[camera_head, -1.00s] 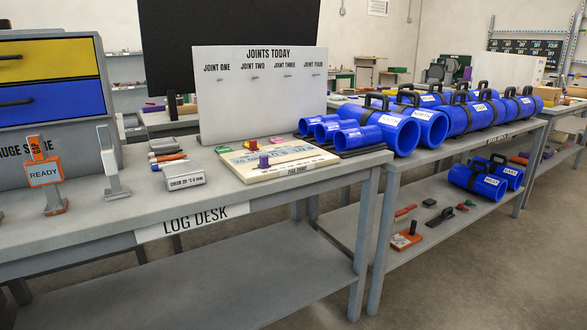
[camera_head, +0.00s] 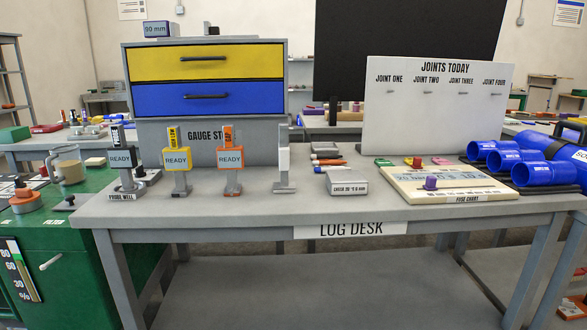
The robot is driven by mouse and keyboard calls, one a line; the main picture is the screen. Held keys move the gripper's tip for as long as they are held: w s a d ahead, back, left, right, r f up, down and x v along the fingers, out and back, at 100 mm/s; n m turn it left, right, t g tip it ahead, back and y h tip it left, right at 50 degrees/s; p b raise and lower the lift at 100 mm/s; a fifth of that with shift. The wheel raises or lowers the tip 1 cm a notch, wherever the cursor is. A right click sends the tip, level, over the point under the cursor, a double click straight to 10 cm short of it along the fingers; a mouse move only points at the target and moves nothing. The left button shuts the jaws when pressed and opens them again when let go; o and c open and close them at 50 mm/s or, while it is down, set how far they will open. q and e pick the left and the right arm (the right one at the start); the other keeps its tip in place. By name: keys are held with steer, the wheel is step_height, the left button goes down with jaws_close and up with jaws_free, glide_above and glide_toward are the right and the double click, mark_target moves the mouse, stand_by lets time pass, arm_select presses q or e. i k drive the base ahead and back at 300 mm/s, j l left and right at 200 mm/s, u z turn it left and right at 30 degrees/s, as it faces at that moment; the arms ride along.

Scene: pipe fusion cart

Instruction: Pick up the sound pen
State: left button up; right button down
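Several small pen-like items lie close together on the log desk (camera_head: 230,212), just left of the joints board. An orange one (camera_head: 326,152) lies in the middle and another with an orange end (camera_head: 330,162) lies in front of it. They are small in the head view, and I cannot tell which is the sound pen. Neither of my grippers is in view.
A grey check block (camera_head: 346,186) sits in front of the pens. Left are an upright grey stand (camera_head: 284,165) and orange (camera_head: 230,160) and yellow (camera_head: 177,160) READY gauges. The fuse chart (camera_head: 455,196) lies right. The desk's front strip is clear.

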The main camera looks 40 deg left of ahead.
mark_target(318, 169)
steer(key=j+u, duration=0.15)
steer(key=u, duration=0.6)
